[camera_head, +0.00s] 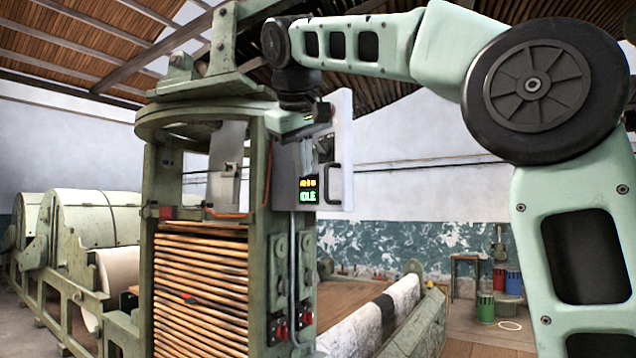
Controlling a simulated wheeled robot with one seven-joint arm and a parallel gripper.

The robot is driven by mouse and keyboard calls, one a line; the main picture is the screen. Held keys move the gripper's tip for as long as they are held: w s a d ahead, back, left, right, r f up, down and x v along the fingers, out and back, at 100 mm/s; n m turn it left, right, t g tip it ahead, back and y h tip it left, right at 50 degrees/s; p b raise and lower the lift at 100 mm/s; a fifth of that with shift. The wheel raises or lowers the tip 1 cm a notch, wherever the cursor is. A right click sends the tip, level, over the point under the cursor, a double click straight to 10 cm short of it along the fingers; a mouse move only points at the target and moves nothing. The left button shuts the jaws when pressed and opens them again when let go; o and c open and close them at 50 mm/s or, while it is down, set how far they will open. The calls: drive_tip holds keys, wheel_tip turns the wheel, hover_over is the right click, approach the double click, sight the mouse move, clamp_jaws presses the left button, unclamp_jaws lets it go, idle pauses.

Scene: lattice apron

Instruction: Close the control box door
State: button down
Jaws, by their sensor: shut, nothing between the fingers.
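The control box (290,165) is mounted on the right side of the green press frame. Its front carries a small lit display (308,190) with yellow and green characters reading IDLE. The pale grey control box door (345,140) stands out to the right of the display, at an angle to the box, and looks open. A dark bar handle (334,183) is on the door's lower part. My gripper (321,112) is at the upper part of the door, in front of the box. Its fingers are small and dark here, and are shut and empty. I cannot tell whether they touch the door.
The green press frame (280,250) holds a stack of wooden slats (200,290). Red switches (281,328) sit low on its right post. A conveyor bed (360,320) with a pale roller extends to the right. Buckets (486,308) and a small table stand farther back.

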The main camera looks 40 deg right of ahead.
drive_tip(key=w+d+f+p, duration=0.2)
drive_tip(key=d+f, duration=0.1)
drive_tip(key=d, duration=0.2)
drive_tip(key=shift+w+d+f, duration=0.2)
drive_tip(key=shift+w+d, duration=0.05)
drive_tip(key=shift+d, duration=0.1)
